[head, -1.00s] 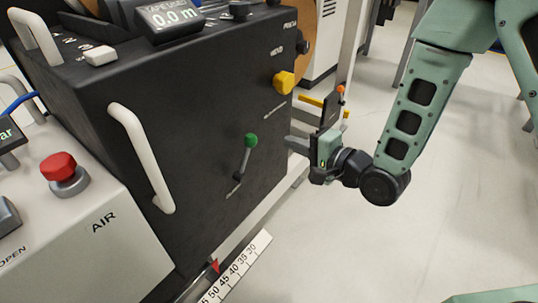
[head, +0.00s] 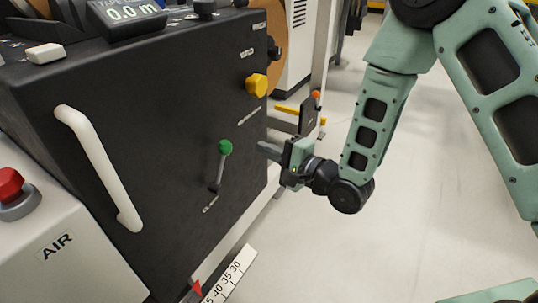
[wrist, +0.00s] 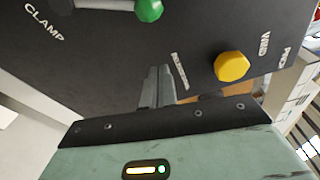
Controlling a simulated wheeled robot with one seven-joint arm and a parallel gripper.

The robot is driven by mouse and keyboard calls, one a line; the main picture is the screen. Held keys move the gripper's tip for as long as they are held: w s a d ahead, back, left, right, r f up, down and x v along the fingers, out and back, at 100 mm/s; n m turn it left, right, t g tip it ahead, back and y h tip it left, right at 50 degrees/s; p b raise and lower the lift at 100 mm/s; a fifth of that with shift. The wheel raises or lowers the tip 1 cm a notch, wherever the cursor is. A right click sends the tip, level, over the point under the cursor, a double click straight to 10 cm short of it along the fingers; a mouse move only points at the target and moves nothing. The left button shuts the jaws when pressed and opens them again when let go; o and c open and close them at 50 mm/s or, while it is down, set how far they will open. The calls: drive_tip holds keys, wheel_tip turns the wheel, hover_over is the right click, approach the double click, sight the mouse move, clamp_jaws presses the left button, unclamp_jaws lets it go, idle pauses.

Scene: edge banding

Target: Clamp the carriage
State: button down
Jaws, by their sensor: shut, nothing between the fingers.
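The black carriage (head: 150,110) stands on the left in the head view. On its side face is a clamp lever with a green knob (head: 225,147), pointing up with a slight tilt to the right. In the wrist view the green knob (wrist: 149,9) is at the top edge, near the CLAMP label (wrist: 44,22). My gripper (head: 262,148) is shut and empty. It is to the right of the lever in the head view, its fingers pointing at the carriage's side face and apart from the knob. I cannot tell whether the fingertips touch the face.
A yellow knob (head: 257,85) sits on the same face, above my gripper. A white handle (head: 98,165) is on the carriage's near face. A numbered scale (head: 228,275) with a red pointer (head: 196,288) lies below. The floor at right is clear.

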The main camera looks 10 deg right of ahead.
sight(221, 167)
drive_tip(key=b+x, duration=0.2)
drive_tip(key=x, duration=0.5)
drive_tip(key=shift+a+f, duration=0.1)
drive_tip(key=s, duration=0.1)
drive_tip(key=b, duration=0.1)
drive_tip(key=s+a, duration=0.1)
drive_tip(key=shift+s+r+b, duration=0.3)
drive_tip(key=shift+s, duration=0.05)
drive_tip(key=shift+s+a+r, duration=0.15)
drive_tip(key=shift+s+r, duration=0.05)
drive_tip(key=shift+s, duration=0.3)
